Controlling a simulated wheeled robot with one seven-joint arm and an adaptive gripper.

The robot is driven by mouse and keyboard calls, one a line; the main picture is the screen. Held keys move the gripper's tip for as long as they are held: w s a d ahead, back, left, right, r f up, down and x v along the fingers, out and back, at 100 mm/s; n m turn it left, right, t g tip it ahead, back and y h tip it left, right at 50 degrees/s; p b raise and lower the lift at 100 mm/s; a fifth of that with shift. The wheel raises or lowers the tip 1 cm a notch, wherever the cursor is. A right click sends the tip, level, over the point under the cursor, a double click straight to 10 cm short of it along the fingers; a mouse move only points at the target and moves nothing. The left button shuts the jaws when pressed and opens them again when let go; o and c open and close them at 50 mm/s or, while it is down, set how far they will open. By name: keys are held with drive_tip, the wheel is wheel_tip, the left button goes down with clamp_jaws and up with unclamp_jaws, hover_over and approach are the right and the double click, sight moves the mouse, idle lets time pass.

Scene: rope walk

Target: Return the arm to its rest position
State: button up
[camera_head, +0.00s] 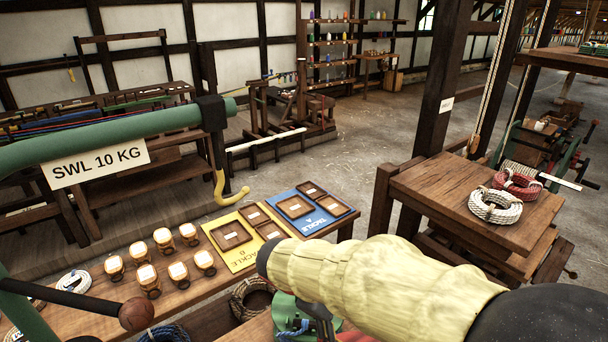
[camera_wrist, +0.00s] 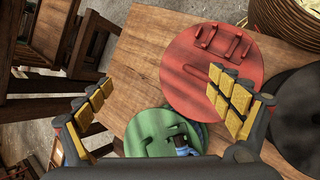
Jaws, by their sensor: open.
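My arm, in a pale yellow sleeve (camera_head: 385,275), reaches in from the lower right of the head view. Its far end hides most of my gripper there. In the wrist view my gripper (camera_wrist: 160,78) is open, its yellow-padded fingers wide apart with nothing between the pads. Below it are a red round plate (camera_wrist: 185,70) with raised blocks and a green round plate (camera_wrist: 140,135) on a wooden top. A bit of blue rope (camera_wrist: 182,150) lies at the green plate. The green piece (camera_head: 285,312) also shows beside my arm in the head view.
A bench holds several wood blocks (camera_head: 148,276), a yellow tackle board (camera_head: 243,262) and a blue one (camera_head: 318,219). A green beam (camera_head: 110,140) with a yellow hook (camera_head: 222,190) overhangs it. Rope coils (camera_head: 497,206) lie on a right-hand table (camera_head: 440,190).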

drive_tip(key=s+d+r+m+t+y, duration=0.2)
drive_tip(key=s+d+r+m+y, duration=0.1)
drive_tip(key=s+m, duration=0.3)
drive_tip(key=s+d+r+m+t+y, duration=0.2)
drive_tip(key=s+d+r+m+y, duration=0.2)
drive_tip(key=s, duration=0.4)
drive_tip(key=shift+s+r+m, duration=0.4)
drive_tip(key=shift+r+m, duration=0.5)
drive_tip(key=shift+r, duration=0.25)
